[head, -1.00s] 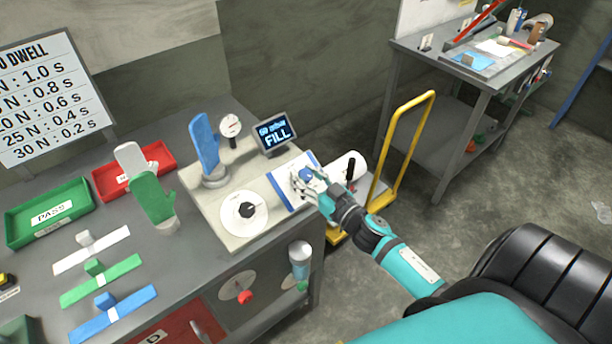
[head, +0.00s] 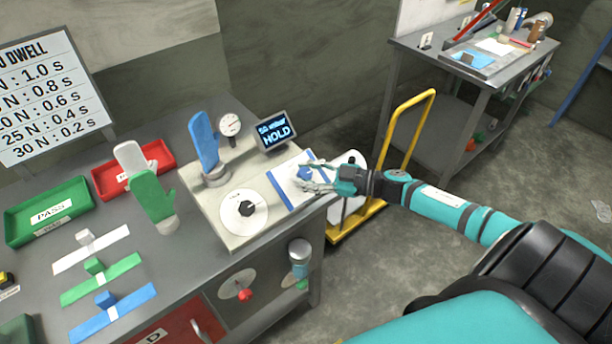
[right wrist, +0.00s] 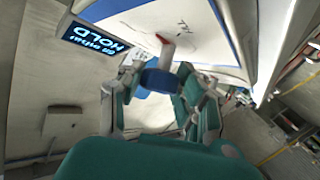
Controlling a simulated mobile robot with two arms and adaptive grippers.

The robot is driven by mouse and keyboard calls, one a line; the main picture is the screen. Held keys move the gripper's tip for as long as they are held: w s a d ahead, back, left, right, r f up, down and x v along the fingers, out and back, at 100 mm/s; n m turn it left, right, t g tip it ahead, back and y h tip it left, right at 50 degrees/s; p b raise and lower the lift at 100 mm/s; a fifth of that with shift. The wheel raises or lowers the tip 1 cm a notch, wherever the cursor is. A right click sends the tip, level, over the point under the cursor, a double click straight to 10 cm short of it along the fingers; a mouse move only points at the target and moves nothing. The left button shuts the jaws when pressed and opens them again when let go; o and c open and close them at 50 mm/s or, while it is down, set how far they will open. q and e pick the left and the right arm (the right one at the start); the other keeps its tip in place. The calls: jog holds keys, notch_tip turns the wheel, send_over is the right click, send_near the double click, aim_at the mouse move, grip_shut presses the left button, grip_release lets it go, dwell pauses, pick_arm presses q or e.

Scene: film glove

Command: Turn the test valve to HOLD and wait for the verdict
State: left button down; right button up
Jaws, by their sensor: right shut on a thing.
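The test valve has a blue knob (head: 304,172) on a white, blue-edged panel at the right end of the test stand. My right gripper (head: 310,180) reaches in from the right with its fingers closed around this knob. In the right wrist view the blue knob (right wrist: 160,80) sits between the gripper fingers (right wrist: 160,100), with a red-tipped white pointer beyond it. The small display (head: 275,131) reads HOLD, with a smaller line above it. A blue glove (head: 204,140) stands upright on the stand, beside a round gauge (head: 229,125). My left gripper is not in view.
A dial with a black knob (head: 246,209) is on the stand. A green PASS tray (head: 47,212), a red tray (head: 158,155), a white glove and a green glove (head: 151,196) are to the left. A yellow cart (head: 407,130) stands right of the bench.

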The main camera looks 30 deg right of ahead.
jog(key=n+g+y+b, duration=0.1)
jog(key=n+g+b, duration=0.1)
jog(key=n+g, duration=0.1)
jog(key=shift+w+d+f+n+g+y, duration=0.1)
jog(key=shift+n+g+y, duration=0.2)
jog(key=shift+n+y, duration=0.15)
jog(key=shift+n+g+y+b, duration=0.25)
jog(key=shift+n+g+b, duration=0.75)
jog(key=shift+n+g, duration=0.3)
jog(key=o, duration=1.2)
jog(key=v, duration=1.2)
jog(key=shift+w, duration=0.1)
